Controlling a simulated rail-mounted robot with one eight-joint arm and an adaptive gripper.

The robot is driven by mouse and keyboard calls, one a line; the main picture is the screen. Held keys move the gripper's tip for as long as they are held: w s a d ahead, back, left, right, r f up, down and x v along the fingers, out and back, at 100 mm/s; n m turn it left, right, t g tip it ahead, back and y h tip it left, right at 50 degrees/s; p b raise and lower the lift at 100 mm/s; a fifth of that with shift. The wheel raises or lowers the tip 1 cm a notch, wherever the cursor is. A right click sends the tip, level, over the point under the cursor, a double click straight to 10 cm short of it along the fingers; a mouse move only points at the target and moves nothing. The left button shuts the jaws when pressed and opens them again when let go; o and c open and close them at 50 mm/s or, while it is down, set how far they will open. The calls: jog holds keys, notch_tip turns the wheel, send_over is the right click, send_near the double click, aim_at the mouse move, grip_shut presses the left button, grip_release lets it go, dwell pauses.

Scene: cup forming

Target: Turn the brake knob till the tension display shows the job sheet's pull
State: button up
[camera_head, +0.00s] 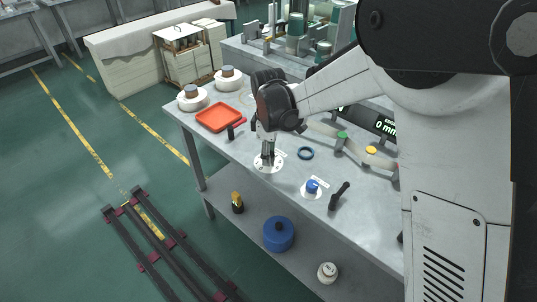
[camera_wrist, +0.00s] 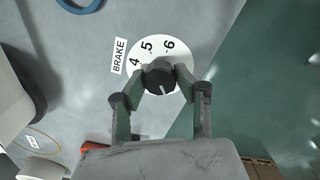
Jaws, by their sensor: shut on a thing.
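My gripper (camera_head: 267,156) reaches down to the bench and is shut on the brake knob. In the wrist view my gripper (camera_wrist: 160,80) has one finger on each side of the dark round brake knob (camera_wrist: 158,84). A short light mark shows on the knob's near side. The white dial (camera_wrist: 152,52) behind it shows the numbers 4, 5 and 6, with the label BRAKE beside it; the rest of the dial is covered. In the head view the dial (camera_head: 261,168) shows around the fingertips. I cannot make out a tension reading or the job sheet; my arm covers part of the bench.
A display (camera_head: 385,126) reading 0 mm is partly hidden by my arm. A blue knob (camera_head: 312,186), a black lever (camera_head: 339,195) and a blue ring (camera_head: 306,153) are right of my gripper. An orange tray (camera_head: 218,117) and a small black upright piece (camera_head: 230,132) are left.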

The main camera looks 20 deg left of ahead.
jog(key=m+b, duration=0.2)
jog(key=m, duration=0.2)
jog(key=shift+m, duration=0.3)
jog(key=shift+m+b, duration=0.6)
jog(key=shift+m, duration=1.3)
jog(key=o, duration=1.1)
jog(key=shift+o, duration=0.2)
jog(key=shift+r, duration=0.1)
notch_tip(320, 180, up, 12)
